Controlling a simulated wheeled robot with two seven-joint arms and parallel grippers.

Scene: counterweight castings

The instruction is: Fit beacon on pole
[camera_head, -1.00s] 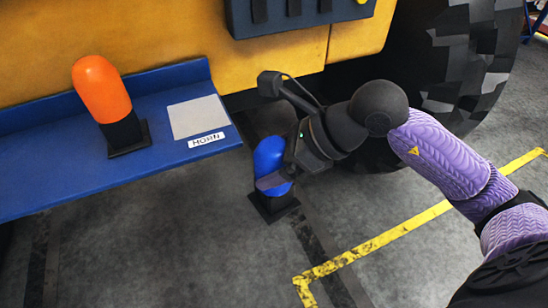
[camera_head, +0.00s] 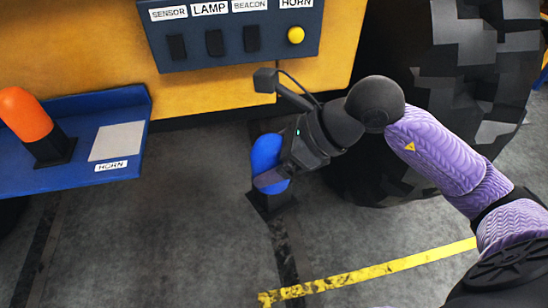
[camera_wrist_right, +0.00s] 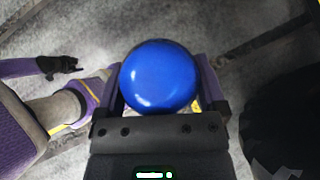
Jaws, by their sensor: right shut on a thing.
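My right gripper (camera_head: 272,178) is shut on a blue domed unit (camera_head: 266,153) with a black square base (camera_head: 270,203). It holds the unit roughly upright in front of the yellow machine; the unit's rounded blue top (camera_wrist_right: 159,76) shows between the fingers in the right wrist view. An orange domed unit (camera_head: 25,114) on a black base stands on the blue shelf at left. The control panel (camera_head: 230,55) has a label BEACON (camera_head: 250,5) above a black slot-like mount (camera_head: 251,39). No separate pole can be made out. A small dark left gripper (camera_wrist_right: 60,66) shows in the wrist view, its jaws unclear.
The blue shelf (camera_head: 80,178) bears a grey pad (camera_head: 117,141) and a HORN label (camera_head: 111,166). A yellow knob (camera_head: 296,35) sits on the panel under HORN. A large black tyre (camera_head: 470,110) stands at right. The floor between shelf and tyre looks open, with a yellow line (camera_head: 370,272).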

